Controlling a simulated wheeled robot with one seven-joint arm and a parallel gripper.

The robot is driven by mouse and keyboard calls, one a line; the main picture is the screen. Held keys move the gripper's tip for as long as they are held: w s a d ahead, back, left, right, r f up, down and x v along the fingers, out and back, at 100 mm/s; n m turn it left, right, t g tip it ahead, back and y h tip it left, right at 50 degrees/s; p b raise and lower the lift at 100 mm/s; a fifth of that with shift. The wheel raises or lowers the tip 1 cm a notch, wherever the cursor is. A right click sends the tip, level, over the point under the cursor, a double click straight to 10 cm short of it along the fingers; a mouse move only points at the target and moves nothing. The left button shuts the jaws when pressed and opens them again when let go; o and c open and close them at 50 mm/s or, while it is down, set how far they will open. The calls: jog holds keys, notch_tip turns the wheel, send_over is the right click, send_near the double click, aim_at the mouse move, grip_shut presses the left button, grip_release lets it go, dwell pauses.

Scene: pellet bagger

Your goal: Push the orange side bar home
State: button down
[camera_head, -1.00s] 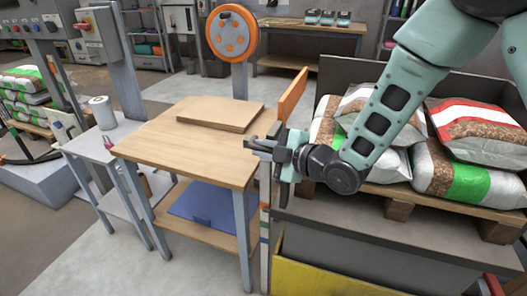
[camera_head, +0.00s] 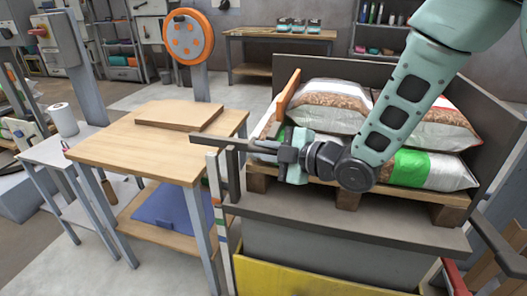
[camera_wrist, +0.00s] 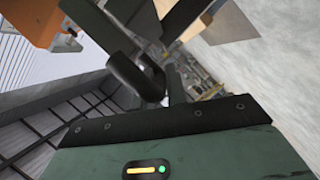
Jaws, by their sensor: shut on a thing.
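The orange side bar (camera_head: 288,93) stands at the left edge of the bagged pallet, tilted, its upper end leaning toward the back. My gripper (camera_head: 250,146) is just below its near end, fingers pointing left and shut on a dark part of the bar. In the wrist view an orange block (camera_wrist: 45,22) shows at the upper left, and a dark looped handle (camera_wrist: 135,78) lies between the dark fingers. The exact grip is partly hidden by my wrist and fingers, and I cannot tell how deep the bar sits.
Filled bags (camera_head: 420,125) lie on a wooden pallet (camera_head: 405,205) behind a grey ledge (camera_head: 350,222). A dark panel (camera_head: 350,72) rises behind. A wooden table (camera_head: 150,150) with a board stands left. A pale post (camera_head: 215,180) rises close below my gripper.

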jog(key=shift+d+f, duration=0.15)
jog(key=shift+d, duration=0.05)
jog(key=c, duration=1.4)
grip_release()
jog(key=shift+s+d, duration=0.1)
jog(key=shift+d, duration=0.05)
